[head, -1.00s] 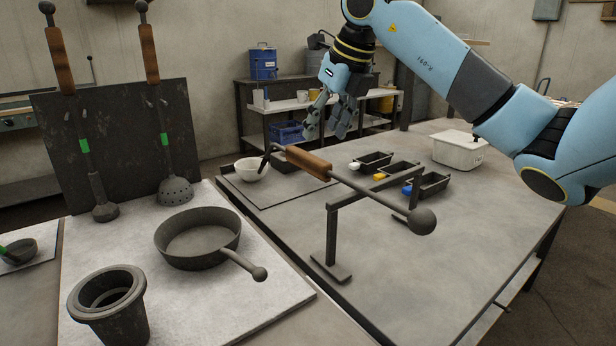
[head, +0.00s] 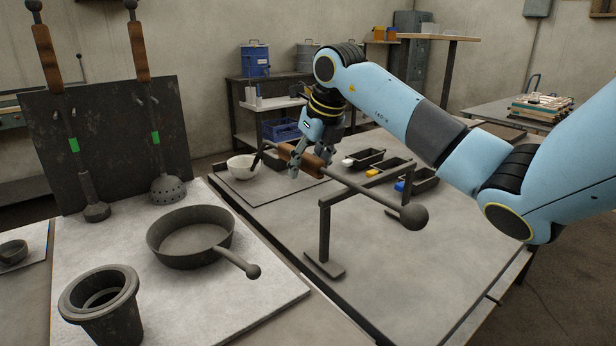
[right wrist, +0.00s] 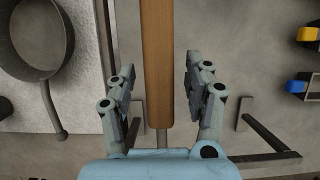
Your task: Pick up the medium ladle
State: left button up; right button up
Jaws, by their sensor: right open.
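A long ladle-like tool (head: 353,184) with a brown wooden grip and a dark ball end lies across a dark metal stand (head: 324,235) on the grey table. I take it for the medium ladle. Its bent far end is near a white bowl. My right gripper (head: 304,168) is at the wooden grip. In the right wrist view, the open fingers (right wrist: 158,95) stand on either side of the wooden grip (right wrist: 158,60), with a visible gap on both sides. My left gripper is not in view.
Two tools with green bands, a small ladle (head: 96,211) and a perforated one (head: 168,189), stand by a dark panel. A pan (head: 190,240) and a dark pot (head: 105,310) are at the left. The white bowl (head: 240,166) and small black trays (head: 363,158) are beyond the stand.

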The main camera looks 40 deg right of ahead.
jog(key=shift+c, duration=0.4)
grip_shut()
jog(key=shift+r, duration=0.15)
